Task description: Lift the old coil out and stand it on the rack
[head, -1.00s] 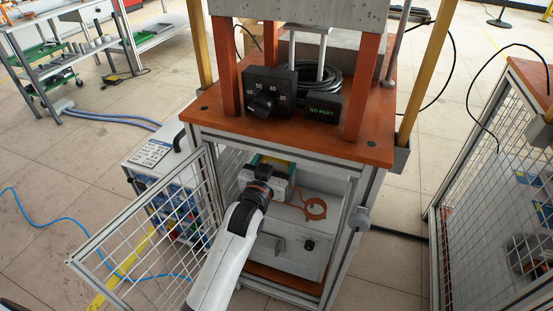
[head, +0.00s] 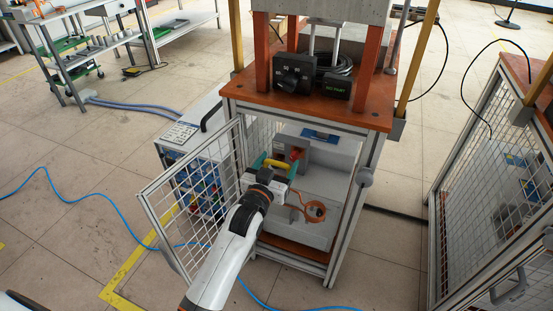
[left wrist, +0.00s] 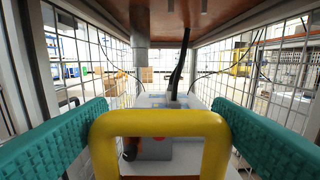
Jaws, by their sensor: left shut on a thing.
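My left gripper (head: 275,168) reaches into the open front of the cabinet in the head view. Its teal finger pads are shut on the yellow handle (head: 278,163) of the coil. The handle also spans the left wrist view (left wrist: 160,116), between the pads. The copper coil (head: 316,211) has a round loop to the right of the gripper, low in the opening. Behind the handle stands a grey block with a red-orange part (head: 296,153) on its face. I cannot tell whether the coil touches anything below. My right gripper is out of view.
The open mesh door (head: 190,195) stands close left of my arm. A cabinet post (head: 350,205) bounds the opening on the right, and the orange top (head: 310,111) lies above. A metal shelf unit (head: 75,60) with trays stands far left. A blue hose (head: 90,203) crosses the floor.

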